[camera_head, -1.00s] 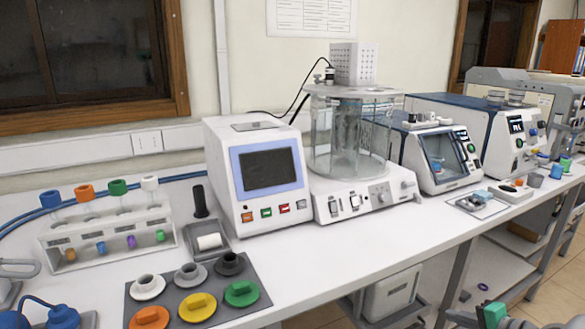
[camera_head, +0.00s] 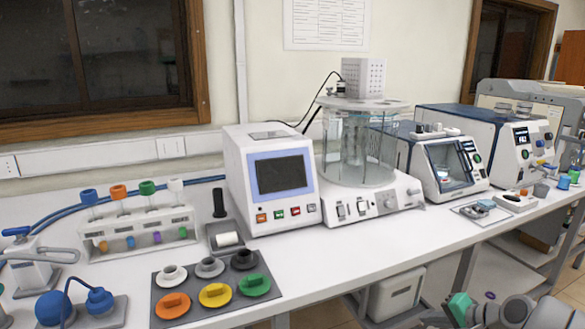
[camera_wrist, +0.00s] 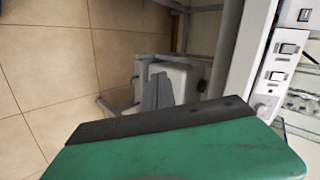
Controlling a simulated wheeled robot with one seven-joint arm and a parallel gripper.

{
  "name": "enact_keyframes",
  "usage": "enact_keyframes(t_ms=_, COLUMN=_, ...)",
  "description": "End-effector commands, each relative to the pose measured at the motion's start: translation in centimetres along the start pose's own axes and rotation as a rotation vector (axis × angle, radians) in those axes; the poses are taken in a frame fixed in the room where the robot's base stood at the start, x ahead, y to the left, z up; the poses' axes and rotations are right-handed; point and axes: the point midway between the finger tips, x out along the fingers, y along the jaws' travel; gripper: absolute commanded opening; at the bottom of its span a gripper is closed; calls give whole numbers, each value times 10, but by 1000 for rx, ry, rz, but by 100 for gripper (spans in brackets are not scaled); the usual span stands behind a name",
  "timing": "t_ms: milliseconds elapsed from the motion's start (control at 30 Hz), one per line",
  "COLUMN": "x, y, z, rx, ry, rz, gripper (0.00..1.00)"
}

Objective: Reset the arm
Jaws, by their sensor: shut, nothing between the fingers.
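My arm, grey with a green gripper housing, shows at the bottom right of the head view, low in front of the bench. My gripper (camera_wrist: 158,86) shows in the wrist view as grey fingers beyond the green housing with a dark edge. The fingers are together and hold nothing. Behind them, lower down, are the tiled floor and a white box-like unit under the bench. In the head view the fingers are mostly cut off by the bottom edge.
The white bench (camera_head: 352,260) carries a screen device (camera_head: 272,180), a glass bath (camera_head: 358,150), a tube rack (camera_head: 138,235) and a dark tray (camera_head: 162,300) with coloured pieces. A white unit (camera_head: 397,295) stands below. The bench edge runs close to my arm.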

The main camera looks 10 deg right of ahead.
Motion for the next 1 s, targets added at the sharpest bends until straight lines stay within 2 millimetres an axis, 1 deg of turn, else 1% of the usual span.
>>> enact_keyframes(t_ms=33, x=0, y=-23, z=12, rx=-52, ry=-20, rz=28, gripper=0)
enact_keyframes(t_ms=67, x=2, y=-33, z=20, rx=-82, ry=-34, rz=49, gripper=0)
enact_keyframes(t_ms=167, x=4, y=-68, z=53, rx=-201, ry=-80, rz=124, gripper=0)
enact_keyframes(t_ms=200, x=4, y=-84, z=70, rx=-259, ry=-101, rz=157, gripper=0)
enact_keyframes(t_ms=267, x=-1, y=-109, z=100, rx=-359, ry=-134, rz=213, gripper=0)
enact_keyframes(t_ms=300, x=-6, y=-126, z=125, rx=-438, ry=-159, rz=252, gripper=0)
enact_keyframes(t_ms=367, x=-20, y=-150, z=165, rx=-568, ry=-196, rz=313, gripper=0)
enact_keyframes(t_ms=400, x=-33, y=-162, z=193, rx=-656, ry=-219, rz=352, gripper=0)
enact_keyframes(t_ms=467, x=-53, y=-172, z=231, rx=-780, ry=-250, rz=401, gripper=0)
enact_keyframes(t_ms=500, x=-67, y=-174, z=252, rx=-853, ry=-266, rz=429, gripper=0)
enact_keyframes(t_ms=600, x=-95, y=-172, z=288, rx=-988, ry=-295, rz=475, gripper=0)
enact_keyframes(t_ms=667, x=-106, y=-168, z=300, rx=-1037, ry=-307, rz=492, gripper=0)
enact_keyframes(t_ms=733, x=-111, y=-163, z=306, rx=-1066, ry=-312, rz=503, gripper=0)
enact_keyframes(t_ms=833, x=-112, y=-160, z=308, rx=-1076, ry=-315, rz=508, gripper=0)
enact_keyframes(t_ms=1000, x=-111, y=-160, z=308, rx=-1073, ry=-314, rz=508, gripper=0)
